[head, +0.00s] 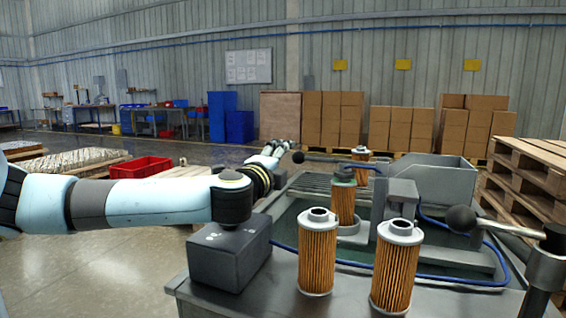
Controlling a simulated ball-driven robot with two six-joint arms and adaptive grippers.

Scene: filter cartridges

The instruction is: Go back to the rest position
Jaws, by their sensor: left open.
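My left arm comes in from the left and reaches forward over the bench's left side. My left gripper (280,179) is small and dark at its far end, partly hidden behind my own arm links; it is open, and I see nothing held. My right gripper is not in view. Two pleated orange filter cartridges with grey caps, one on the left (317,262) and one on the right (393,275), stand upright at the bench's front. A third cartridge (343,203) with a greenish top stands in a round seat behind them. Another cartridge (360,154) shows farther back.
The metal bench (340,302) carries a dark box (230,255) at its left front corner. Lever knobs stick out at left (298,157) and right (460,219). A blue hose crosses the bench. A grey bin (430,180) is at the back; pallets (530,180) stand right.

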